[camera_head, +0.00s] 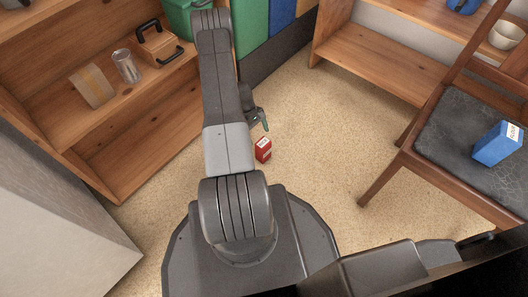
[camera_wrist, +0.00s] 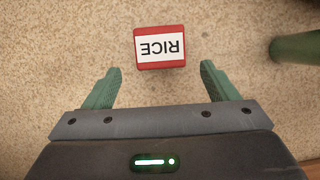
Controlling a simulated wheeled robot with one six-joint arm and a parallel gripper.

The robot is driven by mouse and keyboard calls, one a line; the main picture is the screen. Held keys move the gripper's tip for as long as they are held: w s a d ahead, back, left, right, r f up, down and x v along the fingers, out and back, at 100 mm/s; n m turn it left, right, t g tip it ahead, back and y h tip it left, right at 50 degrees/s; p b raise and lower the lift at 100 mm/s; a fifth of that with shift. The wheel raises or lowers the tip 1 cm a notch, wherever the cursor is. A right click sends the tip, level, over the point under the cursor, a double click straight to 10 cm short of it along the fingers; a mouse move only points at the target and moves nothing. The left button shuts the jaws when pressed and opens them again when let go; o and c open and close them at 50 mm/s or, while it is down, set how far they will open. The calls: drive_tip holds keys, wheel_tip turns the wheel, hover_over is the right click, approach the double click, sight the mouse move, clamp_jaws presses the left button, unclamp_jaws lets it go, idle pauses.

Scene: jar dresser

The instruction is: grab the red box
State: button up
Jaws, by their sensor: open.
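The red box (camera_head: 263,149) stands on the beige carpet, just to the right of my arm in the head view. In the wrist view it is a red box (camera_wrist: 160,65) with a white label reading "RICE", upside down in the picture. My gripper (camera_wrist: 160,80) is open, with its two green fingers apart and nothing between them. The box lies just beyond the fingertips, roughly centred between them. In the head view my gripper (camera_head: 262,122) is mostly hidden behind my arm, close to the box.
A chair (camera_head: 465,120) with a blue box (camera_head: 497,145) on its seat stands at the right. A wooden shelf (camera_head: 150,95) with a glass jar (camera_head: 126,66) stands at the left. A green cylindrical thing (camera_wrist: 295,48) shows at the wrist view's right edge.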

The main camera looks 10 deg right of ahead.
sight(263, 148)
drive_tip(key=b+x, duration=0.3)
drive_tip(key=x, duration=0.6)
